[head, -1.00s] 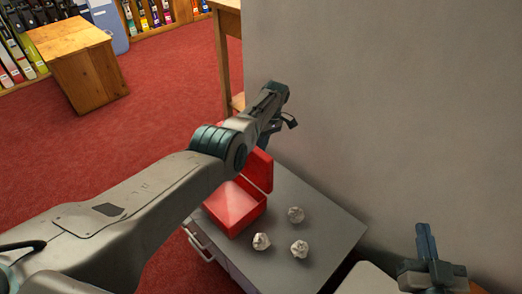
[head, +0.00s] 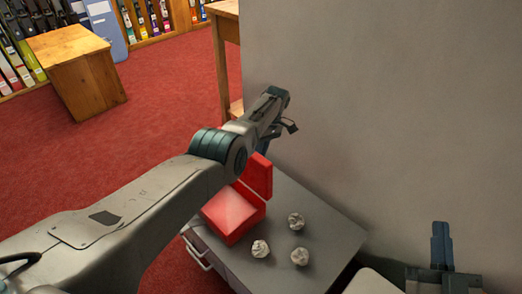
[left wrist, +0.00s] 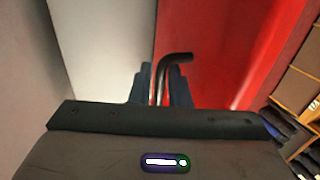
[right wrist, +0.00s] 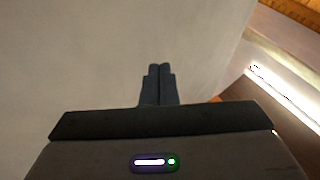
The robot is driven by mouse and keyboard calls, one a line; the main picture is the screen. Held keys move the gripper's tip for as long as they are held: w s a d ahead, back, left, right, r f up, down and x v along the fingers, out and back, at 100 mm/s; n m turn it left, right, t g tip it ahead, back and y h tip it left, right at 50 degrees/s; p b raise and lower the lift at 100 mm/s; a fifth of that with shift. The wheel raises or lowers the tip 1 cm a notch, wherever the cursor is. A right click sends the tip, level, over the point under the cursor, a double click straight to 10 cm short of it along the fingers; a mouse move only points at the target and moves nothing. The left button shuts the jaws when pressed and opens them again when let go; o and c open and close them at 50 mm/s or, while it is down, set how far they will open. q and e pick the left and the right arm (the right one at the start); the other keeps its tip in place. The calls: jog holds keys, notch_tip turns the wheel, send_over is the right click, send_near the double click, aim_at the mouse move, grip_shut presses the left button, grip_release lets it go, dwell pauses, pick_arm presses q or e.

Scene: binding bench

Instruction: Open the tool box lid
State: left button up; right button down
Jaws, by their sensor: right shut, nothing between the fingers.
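The red tool box (head: 232,215) sits on the grey cabinet top. Its lid (head: 259,177) stands raised along the box's far right side, partly hidden behind my left arm. In the left wrist view the red lid (left wrist: 215,50) fills the right part, with a dark bent handle (left wrist: 178,57) in front. My left gripper (left wrist: 161,82) has its fingers on both sides of the handle and looks closed on it. In the head view my left arm hides most of that grip. My right gripper (head: 441,245) is shut and empty at the lower right, also seen in the right wrist view (right wrist: 160,72).
Several crumpled paper balls (head: 296,221) lie on the grey cabinet (head: 325,240) right of the box. A grey wall (head: 380,100) rises close behind. A wooden block (head: 75,65) and shelves of binders stand at the far left, beyond red carpet.

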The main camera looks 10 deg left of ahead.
pick_arm(q)
jog(key=shift+o, duration=1.2)
jog(key=shift+s+f, duration=0.15)
jog(key=shift+f, duration=0.15)
jog(key=shift+r, duration=0.15)
